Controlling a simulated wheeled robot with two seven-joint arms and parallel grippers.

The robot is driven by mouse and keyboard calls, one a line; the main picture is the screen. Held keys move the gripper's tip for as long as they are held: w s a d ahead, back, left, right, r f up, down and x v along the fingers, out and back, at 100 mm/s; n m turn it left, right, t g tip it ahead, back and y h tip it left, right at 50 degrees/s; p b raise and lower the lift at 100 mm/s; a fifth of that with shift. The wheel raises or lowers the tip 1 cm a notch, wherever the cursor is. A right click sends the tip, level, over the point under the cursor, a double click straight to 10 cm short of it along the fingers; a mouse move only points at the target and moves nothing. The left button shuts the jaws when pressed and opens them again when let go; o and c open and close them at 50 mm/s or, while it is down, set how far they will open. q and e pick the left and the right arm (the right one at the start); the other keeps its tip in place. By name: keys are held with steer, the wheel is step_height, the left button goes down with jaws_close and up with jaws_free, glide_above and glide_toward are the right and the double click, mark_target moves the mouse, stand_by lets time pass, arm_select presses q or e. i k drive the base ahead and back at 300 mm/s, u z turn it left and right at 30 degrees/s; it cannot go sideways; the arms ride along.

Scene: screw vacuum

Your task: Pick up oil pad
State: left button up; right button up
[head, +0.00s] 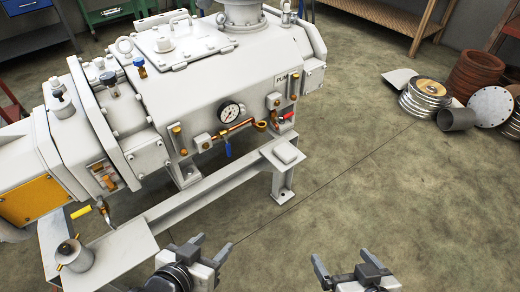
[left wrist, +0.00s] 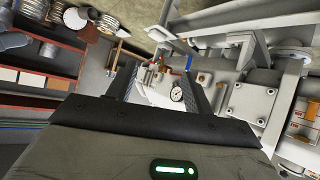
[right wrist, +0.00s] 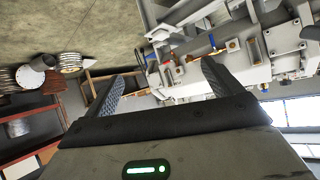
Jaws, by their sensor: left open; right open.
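A small light grey square pad (head: 287,152), which may be the oil pad, lies on the right end of the grey steel frame (head: 219,186) in the head view. I cannot tell for sure that it is the oil pad. My left gripper (head: 197,246) is open and empty, in front of the frame and lower left of the pad. My right gripper (head: 343,258) is open and empty over the floor, lower right of the pad. Both are apart from the pad. I cannot pick the pad out clearly in either wrist view.
The large white vacuum pump (head: 215,85) with a round gauge (head: 231,112) stands behind the frame. A metal cup (head: 75,257) stands on a plate at left. Stacked metal discs (head: 425,97) and brown rings (head: 474,76) sit on the floor at right. The floor between is clear.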

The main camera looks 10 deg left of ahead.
mark_target(284, 152)
steer(key=z, duration=1.3)
steer(key=i, duration=2.4)
steer(key=u, duration=4.45)
